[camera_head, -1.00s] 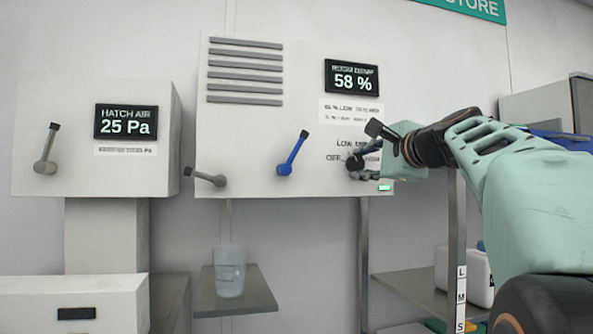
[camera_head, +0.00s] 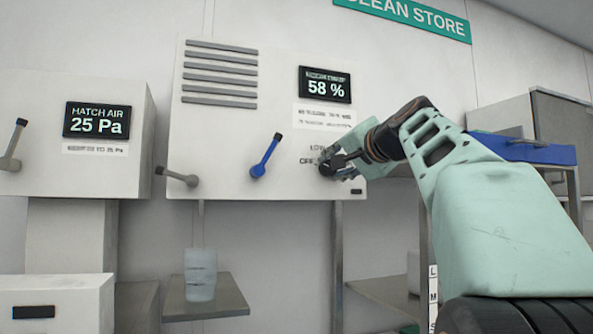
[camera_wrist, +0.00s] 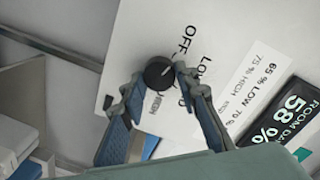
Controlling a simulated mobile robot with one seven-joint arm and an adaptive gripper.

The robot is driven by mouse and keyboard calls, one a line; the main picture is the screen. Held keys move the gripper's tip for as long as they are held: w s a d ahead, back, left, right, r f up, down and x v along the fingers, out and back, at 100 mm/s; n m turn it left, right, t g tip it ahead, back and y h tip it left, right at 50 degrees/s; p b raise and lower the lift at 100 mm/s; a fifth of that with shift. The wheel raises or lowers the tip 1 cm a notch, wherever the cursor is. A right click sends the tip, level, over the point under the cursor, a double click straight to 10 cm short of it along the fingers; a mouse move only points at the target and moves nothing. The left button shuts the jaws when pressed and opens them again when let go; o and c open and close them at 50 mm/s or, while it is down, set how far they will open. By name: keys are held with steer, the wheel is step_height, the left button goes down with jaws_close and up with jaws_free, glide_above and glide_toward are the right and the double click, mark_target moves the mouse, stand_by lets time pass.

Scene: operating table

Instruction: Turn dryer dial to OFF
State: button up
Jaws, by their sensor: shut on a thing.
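The dryer dial (camera_wrist: 158,72) is a round black knob on the white cabinet's front. In the wrist view it sits between my gripper's (camera_wrist: 159,80) two blue-grey fingers, which are shut on its sides. A pale pointer mark on the dial faces up and right, towards the printed OFF (camera_wrist: 185,43). LOW and HIGH are printed around the dial, partly covered by the fingers. In the head view my gripper (camera_head: 335,165) is at the lower right of the dryer cabinet (camera_head: 215,150), and its fingers partly hide the dial (camera_head: 326,168).
A display (camera_head: 325,85) reads 58 %. A blue lever (camera_head: 265,156) and a grey lever (camera_head: 178,177) stick out left of my gripper. The hatch air box (camera_head: 75,165) is further left. A clear beaker (camera_head: 200,275) stands on a shelf below.

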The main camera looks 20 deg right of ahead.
steer(key=shift+r+n, duration=0.1)
steer(key=shift+n, duration=0.4)
steer(key=o, duration=1.1)
steer(key=shift+o, duration=0.2)
